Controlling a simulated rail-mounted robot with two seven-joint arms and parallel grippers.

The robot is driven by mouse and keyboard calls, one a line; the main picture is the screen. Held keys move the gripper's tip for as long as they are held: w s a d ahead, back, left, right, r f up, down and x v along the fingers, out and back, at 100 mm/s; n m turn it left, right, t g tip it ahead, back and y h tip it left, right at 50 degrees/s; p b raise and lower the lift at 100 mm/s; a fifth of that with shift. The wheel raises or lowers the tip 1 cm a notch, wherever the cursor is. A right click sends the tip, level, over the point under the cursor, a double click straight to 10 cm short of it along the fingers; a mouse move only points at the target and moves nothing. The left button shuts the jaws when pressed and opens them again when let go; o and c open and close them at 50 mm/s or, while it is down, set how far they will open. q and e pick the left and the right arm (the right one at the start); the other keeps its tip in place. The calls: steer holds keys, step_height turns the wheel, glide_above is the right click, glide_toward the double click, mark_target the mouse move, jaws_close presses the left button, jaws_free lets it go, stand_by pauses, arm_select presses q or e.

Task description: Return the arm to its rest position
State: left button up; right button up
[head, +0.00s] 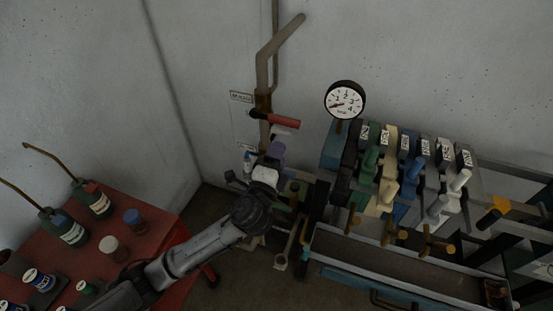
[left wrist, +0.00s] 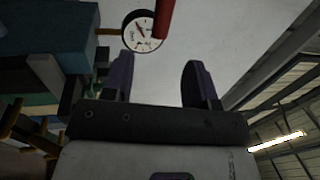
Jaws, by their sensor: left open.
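My left arm (head: 195,248) reaches in from the lower left in the head view. Its gripper (head: 276,151) is up near the wall pipe, just below a red-handled lever (head: 283,121). In the left wrist view the two purple fingers (left wrist: 160,82) stand apart with nothing between them. The red handle (left wrist: 164,18) shows beyond the fingertips, apart from them. My right gripper is in neither view.
A round gauge (head: 344,100) stands right of the pipe (head: 264,70). A bank of coloured valves (head: 400,180) stands above a grey trough (head: 390,262). A red cart (head: 150,222) with oil cans and jars is at lower left, close to my arm.

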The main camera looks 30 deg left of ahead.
arm_select(q)
steer(key=shift+s, duration=0.35)
stand_by(0.4)
steer(key=s+d+f+n+g+h, duration=0.15)
steer(key=s+f+n+g, duration=0.35)
steer(key=s+f, duration=0.55)
steer(key=s+d+f+n+g+h, duration=0.15)
steer(key=s+f+n+g, duration=0.4)
steer(key=s, duration=0.85)
steer(key=s+d+f+n+g+h, duration=0.15)
steer(key=s+f+n+g, duration=0.35)
steer(key=s+f, duration=0.6)
step_height(320, 180, up, 22)
steer(key=m+p, duration=0.1)
steer(key=p, duration=2)
steer(key=shift+w+r+g, duration=0.15)
steer(key=shift+w+g, duration=0.05)
steer(key=shift+g, duration=0.15)
